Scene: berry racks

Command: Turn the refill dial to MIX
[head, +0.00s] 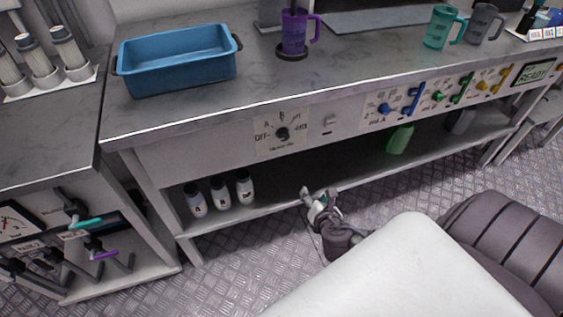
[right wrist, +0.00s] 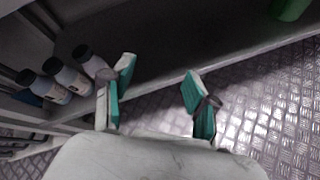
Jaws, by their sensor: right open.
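The refill dial (head: 282,133) is a dark knob on a pale plate on the bench's front panel in the head view. Letters and words ring it, with OFF at its left and a label at its right that looks like MIX. Its exact pointing direction is too small to tell. My right gripper (head: 320,194) is below and to the right of the dial, near the lower shelf's front edge. In the right wrist view its teal-padded fingers (right wrist: 155,95) are spread apart with nothing between them. The dial is not in that view. My left gripper is not in view.
A blue tub (head: 178,64) and a purple mug (head: 294,33) stand on the bench top. Several white bottles (head: 220,192) and a green bottle (head: 399,139) are on the lower shelf (head: 300,180). Coloured valves (head: 412,100) line the panel right of the dial.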

